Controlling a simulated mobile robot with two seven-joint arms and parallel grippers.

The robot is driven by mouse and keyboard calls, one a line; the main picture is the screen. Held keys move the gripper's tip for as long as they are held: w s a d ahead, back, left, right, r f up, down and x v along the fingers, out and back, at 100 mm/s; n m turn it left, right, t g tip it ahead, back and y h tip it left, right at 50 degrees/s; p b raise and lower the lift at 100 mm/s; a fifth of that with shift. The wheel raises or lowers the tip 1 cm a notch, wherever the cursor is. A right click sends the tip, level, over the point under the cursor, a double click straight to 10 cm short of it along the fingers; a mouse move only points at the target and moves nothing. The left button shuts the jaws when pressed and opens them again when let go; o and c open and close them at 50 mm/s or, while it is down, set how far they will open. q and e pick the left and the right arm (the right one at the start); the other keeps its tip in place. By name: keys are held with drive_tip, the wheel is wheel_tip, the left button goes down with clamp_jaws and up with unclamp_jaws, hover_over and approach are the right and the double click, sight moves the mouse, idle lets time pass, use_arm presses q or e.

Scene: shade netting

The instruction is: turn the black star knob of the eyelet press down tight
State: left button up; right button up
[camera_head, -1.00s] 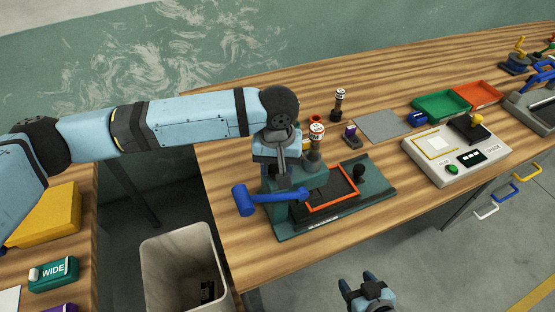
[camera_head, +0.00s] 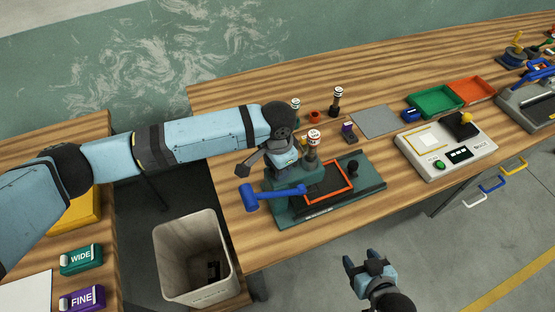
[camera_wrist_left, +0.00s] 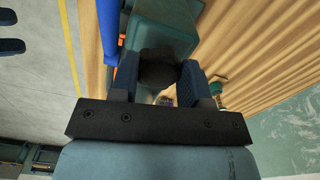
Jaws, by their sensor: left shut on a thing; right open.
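The eyelet press (camera_head: 292,213) is a dark teal device with a blue lever (camera_head: 262,194) on its left side and an orange-rimmed frame (camera_head: 351,183) on its bed. It stands near the bench's front edge. My left gripper (camera_head: 284,174) points down onto the press's left part. In the left wrist view the black star knob (camera_wrist_left: 158,68) sits between the two blue fingers, which are shut on it. In the head view the gripper and wrist hide this knob. My right gripper (camera_head: 361,259) is open and empty, in front of the bench.
Stamps with round white tops (camera_head: 337,100) stand behind the press. A grey mat (camera_head: 376,121), green tray (camera_head: 437,106), orange tray (camera_head: 474,91) and white device (camera_head: 429,165) lie right. A waste bin (camera_head: 190,256) stands on the floor at left.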

use_arm(q)
drive_tip(key=m, duration=0.3)
drive_tip(key=shift+w+r+m, duration=0.1)
drive_tip(key=shift+w+m, duration=0.05)
drive_tip(key=shift+m, duration=0.25)
drive_tip(key=m, duration=0.4)
drive_tip(key=shift+w+m, duration=0.1)
drive_tip(key=shift+m, duration=0.2)
drive_tip(key=m, duration=0.3)
drive_tip(key=shift+w+r+m, duration=0.1)
drive_tip(key=shift+m, duration=0.2)
drive_tip(key=m, duration=0.4)
drive_tip(key=shift+w+d+m, duration=0.1)
drive_tip(key=shift+d+m, duration=0.05)
drive_tip(key=shift+m, duration=0.55)
drive_tip(key=o, duration=0.9)
drive_tip(key=shift+o, duration=0.2)
